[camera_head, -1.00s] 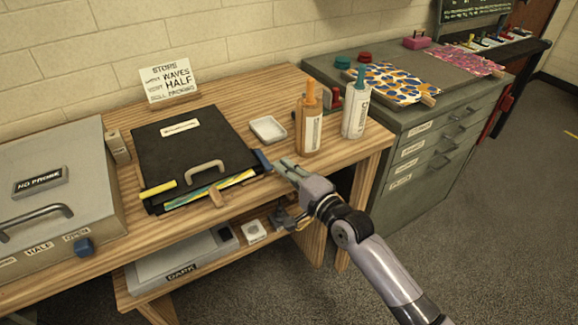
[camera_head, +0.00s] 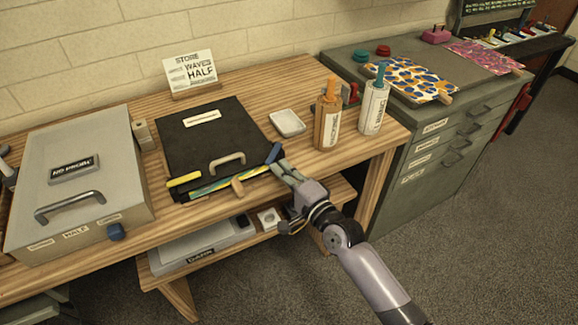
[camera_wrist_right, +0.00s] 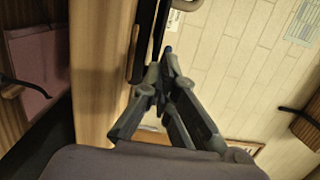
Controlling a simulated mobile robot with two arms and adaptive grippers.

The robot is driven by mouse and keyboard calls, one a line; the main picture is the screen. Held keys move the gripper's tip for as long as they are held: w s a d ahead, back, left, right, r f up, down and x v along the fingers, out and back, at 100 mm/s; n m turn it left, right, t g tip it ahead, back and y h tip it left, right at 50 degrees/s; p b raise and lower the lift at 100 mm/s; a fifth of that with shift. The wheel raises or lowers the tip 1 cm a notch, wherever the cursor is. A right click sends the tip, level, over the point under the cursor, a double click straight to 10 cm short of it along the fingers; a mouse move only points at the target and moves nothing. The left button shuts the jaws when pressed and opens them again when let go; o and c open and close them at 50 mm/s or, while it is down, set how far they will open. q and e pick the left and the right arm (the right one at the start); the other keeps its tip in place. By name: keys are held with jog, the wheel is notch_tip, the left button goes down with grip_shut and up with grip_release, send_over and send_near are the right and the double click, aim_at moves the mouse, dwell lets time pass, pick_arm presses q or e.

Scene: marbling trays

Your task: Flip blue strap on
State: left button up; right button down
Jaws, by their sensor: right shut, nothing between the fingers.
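The blue strap (camera_head: 274,154) is at the front right corner of the black portfolio (camera_head: 180,141) on the wooden bench. It stands raised and leans up to the right. A yellow strap (camera_head: 184,180) lies at the portfolio's front left corner. My right gripper (camera_head: 277,166) is shut and empty, with its fingertips right beside the blue strap; I cannot tell if they touch. In the right wrist view its fingers (camera_wrist_right: 165,62) meet at the tips, and a small blue bit shows just past them. My left gripper is out of view.
A grey box (camera_head: 95,145) stands left of the portfolio. A white dish (camera_head: 287,122) and two bottles, one orange-brown (camera_head: 327,125) and one white (camera_head: 373,108), stand to the right. A sign (camera_head: 190,72) stands behind. A low shelf holds a grey case (camera_head: 203,243).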

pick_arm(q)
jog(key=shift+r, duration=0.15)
pick_arm(e)
jog(key=shift+a, duration=0.4)
jog(key=shift+d, duration=0.1)
